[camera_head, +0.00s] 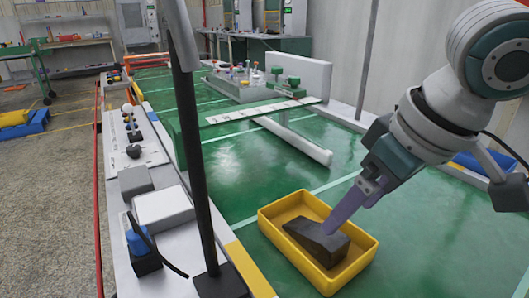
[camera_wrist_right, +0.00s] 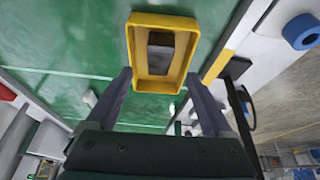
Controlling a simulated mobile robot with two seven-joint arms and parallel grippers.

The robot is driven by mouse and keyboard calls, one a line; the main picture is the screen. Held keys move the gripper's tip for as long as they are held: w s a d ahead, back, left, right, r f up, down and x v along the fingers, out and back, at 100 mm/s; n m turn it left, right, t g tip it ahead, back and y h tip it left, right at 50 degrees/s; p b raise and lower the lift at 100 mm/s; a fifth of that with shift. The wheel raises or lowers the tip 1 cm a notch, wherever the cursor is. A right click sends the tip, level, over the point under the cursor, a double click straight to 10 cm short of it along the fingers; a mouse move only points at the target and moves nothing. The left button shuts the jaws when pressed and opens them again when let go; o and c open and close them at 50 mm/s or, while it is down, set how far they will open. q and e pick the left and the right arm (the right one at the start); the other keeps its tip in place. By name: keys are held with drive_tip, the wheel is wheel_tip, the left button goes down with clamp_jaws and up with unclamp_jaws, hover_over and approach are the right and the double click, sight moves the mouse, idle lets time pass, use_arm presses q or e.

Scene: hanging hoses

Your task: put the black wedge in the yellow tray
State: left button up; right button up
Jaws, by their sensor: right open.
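The black wedge (camera_head: 308,238) lies inside the yellow tray (camera_head: 352,271) on the green table. In the right wrist view the wedge (camera_wrist_right: 160,50) shows as a dark block on the floor of the tray (camera_wrist_right: 163,20), within its walls. My right gripper (camera_head: 332,226) reaches in from the right, with its purple fingers over the tray and overlapping the wedge in the head view. In the wrist view its two fingers (camera_wrist_right: 160,100) are spread apart with nothing between them. My left gripper is not in view.
A dark upright post (camera_head: 192,140) stands left of the tray on the bench edge. White boxes and a blue roll (camera_head: 138,243) sit further left. A white rail (camera_head: 290,138) lies behind the tray. Green table top is clear around the tray's back and right.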

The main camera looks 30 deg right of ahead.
drive_tip(key=s+a+f+n+y, duration=0.1)
drive_tip(key=s+a+f+n, duration=0.15)
drive_tip(key=s+a, duration=0.6)
drive_tip(key=s, duration=0.2)
drive_tip(key=s+d+f+m+h, duration=0.1)
drive_tip(key=s, duration=0.1)
drive_tip(key=s+f+m+g, duration=0.1)
drive_tip(key=s, duration=0.1)
drive_tip(key=shift+s+d, duration=0.1)
drive_tip(key=shift+d, duration=0.15)
idle(1.5)
